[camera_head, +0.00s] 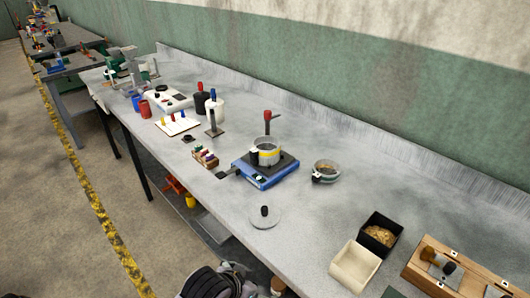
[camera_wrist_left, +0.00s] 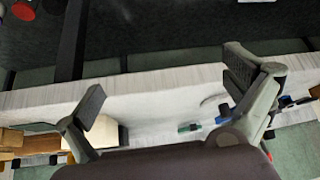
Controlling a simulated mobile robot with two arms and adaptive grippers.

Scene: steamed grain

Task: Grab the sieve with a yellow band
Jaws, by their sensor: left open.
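The sieve with a yellow band (camera_head: 267,153) is a round grey metal ring with a dark block at its left side. It sits on top of a blue device with a dark top (camera_head: 262,173), near the middle of the bench. My left gripper (camera_wrist_left: 165,78) is open and empty in the left wrist view, with its two fingers wide apart and the bench edge behind them. A dark arm part of mine shows at the bottom of the head view, well short of the sieve. My right gripper is not in view.
A second round metal vessel (camera_head: 326,171) stands to the right of the device. A grey disc lid with a black knob (camera_head: 265,216) lies in front. A black box of grain (camera_head: 380,233), a cream tray (camera_head: 356,267) and a wooden box (camera_head: 455,272) stand at right. Small blocks (camera_head: 205,158) lie left.

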